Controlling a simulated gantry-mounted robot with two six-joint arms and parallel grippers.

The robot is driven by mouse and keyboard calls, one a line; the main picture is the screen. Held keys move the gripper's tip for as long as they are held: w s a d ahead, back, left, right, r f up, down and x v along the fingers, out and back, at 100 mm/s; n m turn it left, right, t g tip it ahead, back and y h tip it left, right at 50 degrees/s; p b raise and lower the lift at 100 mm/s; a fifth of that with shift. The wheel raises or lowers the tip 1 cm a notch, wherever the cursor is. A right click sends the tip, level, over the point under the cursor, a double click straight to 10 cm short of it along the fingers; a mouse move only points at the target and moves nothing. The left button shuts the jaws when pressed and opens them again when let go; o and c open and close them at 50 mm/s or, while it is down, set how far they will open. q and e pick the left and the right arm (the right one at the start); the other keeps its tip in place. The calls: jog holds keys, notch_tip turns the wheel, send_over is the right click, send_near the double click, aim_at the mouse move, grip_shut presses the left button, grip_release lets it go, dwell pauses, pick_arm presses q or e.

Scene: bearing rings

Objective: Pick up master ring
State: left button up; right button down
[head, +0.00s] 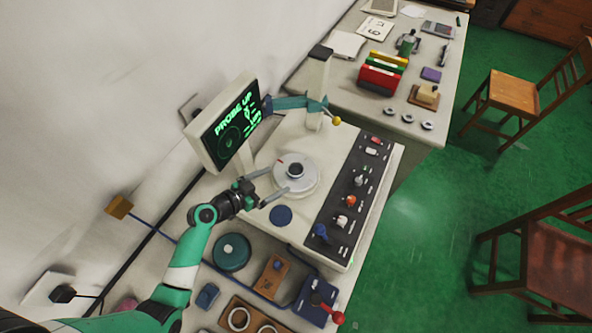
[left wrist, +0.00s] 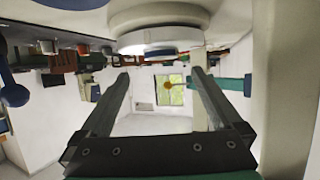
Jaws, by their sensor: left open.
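A round pale turntable (head: 300,187) sits on the measuring machine, with a small dark-centred ring-like piece (head: 295,170) at its middle. I cannot tell whether this piece is the master ring. My left gripper (head: 278,181) is open and empty, its two fingers spread at the turntable's near left side, pointing toward the central piece. In the left wrist view the open fingers (left wrist: 160,73) reach toward the pale turntable edge (left wrist: 160,34) at the top. The central piece is not clear there. My right gripper is not in view.
A screen (head: 225,125) reading "PROBE UP" stands behind my left gripper. A teal probe arm (head: 290,102) with a yellow ball extends from the column. A control panel (head: 350,195) lies right of the turntable. Rings lie in a wooden tray (head: 238,317) and on the far table (head: 407,118).

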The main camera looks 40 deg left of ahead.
aim_at(289, 173)
pick_arm(q)
jog(key=shift+x, duration=1.2)
jog(key=b+x, duration=0.2)
jog(key=x, duration=0.2)
jog(key=shift+w+a+f, duration=0.1)
jog(key=shift+w+f, duration=0.05)
jog(key=shift+w, duration=0.4)
jog(key=c, duration=1.4)
notch_tip(289, 173, up, 4)
jog(key=shift+p, duration=0.85)
jog(key=d+r+p, duration=0.1)
jog(key=d+r, duration=0.2)
jog(key=d, duration=0.1)
jog(key=w+d+r+p, duration=0.1)
jog(key=d+r, duration=0.2)
jog(key=d, duration=0.2)
jog(key=d+r+p, duration=0.2)
jog(key=d+r, duration=0.1)
jog(key=d, duration=0.2)
jog(key=shift+w, duration=0.35)
